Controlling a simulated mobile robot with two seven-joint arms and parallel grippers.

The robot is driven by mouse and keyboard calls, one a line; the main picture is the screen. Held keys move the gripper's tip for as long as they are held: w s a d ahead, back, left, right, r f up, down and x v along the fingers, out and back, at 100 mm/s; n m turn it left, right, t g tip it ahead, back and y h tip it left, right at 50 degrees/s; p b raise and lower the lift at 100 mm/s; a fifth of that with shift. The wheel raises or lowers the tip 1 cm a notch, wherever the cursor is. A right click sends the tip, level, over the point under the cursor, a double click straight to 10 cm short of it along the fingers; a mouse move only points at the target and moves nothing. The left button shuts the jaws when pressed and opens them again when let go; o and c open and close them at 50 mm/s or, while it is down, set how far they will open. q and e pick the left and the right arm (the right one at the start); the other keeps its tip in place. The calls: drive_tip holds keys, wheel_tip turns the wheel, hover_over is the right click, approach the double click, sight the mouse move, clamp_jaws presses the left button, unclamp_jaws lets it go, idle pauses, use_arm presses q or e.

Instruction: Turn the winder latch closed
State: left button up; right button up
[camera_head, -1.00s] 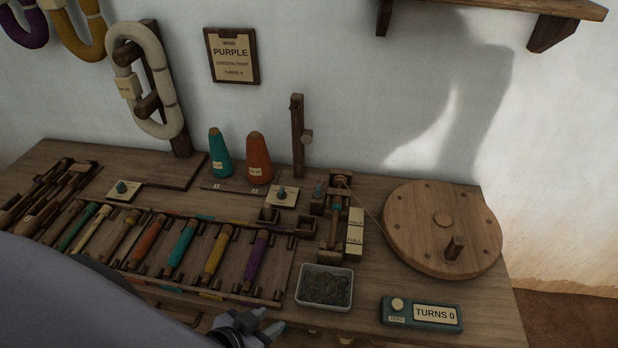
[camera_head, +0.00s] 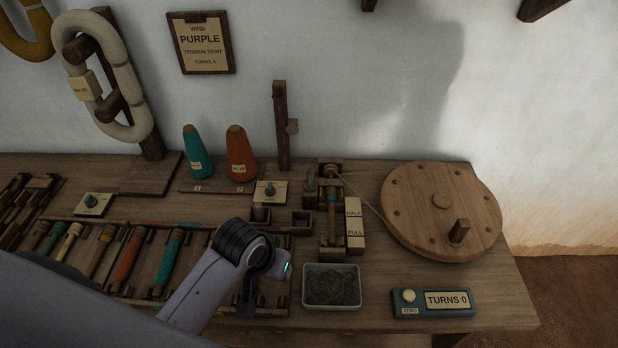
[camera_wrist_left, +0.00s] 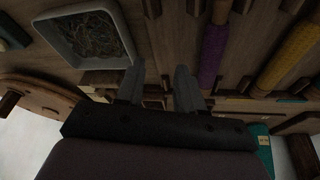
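The bobbin winder (camera_head: 332,205) stands at the middle back of the bench, with a spindle and a cord running to the wooden wheel (camera_head: 440,205). My left gripper (camera_wrist_left: 158,85) is open and empty in the wrist view, fingers apart above the bench. My right gripper is not in view.
A metal tray of dark bits (camera_head: 331,287) sits right of my left wrist; it also shows in the wrist view (camera_wrist_left: 85,60). A counter box (camera_head: 434,303) reads TURNS 0. Two cones (camera_head: 241,155) stand behind. A purple bobbin (camera_wrist_left: 212,55) lies in the rack below.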

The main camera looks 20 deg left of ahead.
use_arm(q)
drive_tip(key=w+d+r+n, duration=0.1)
drive_tip(key=w+d+r, duration=0.1)
drive_tip(key=w, duration=1)
drive_tip(key=n+y, duration=0.2)
drive_tip(key=n, duration=0.1)
approach(310, 180)
drive_tip(key=f, duration=0.2)
drive_tip(key=shift+t, duration=0.3)
drive_tip(key=shift+b+x, duration=1.15)
drive_tip(key=shift+x, duration=2.1)
drive_tip(key=shift+w+a, duration=0.1)
clamp_jaws()
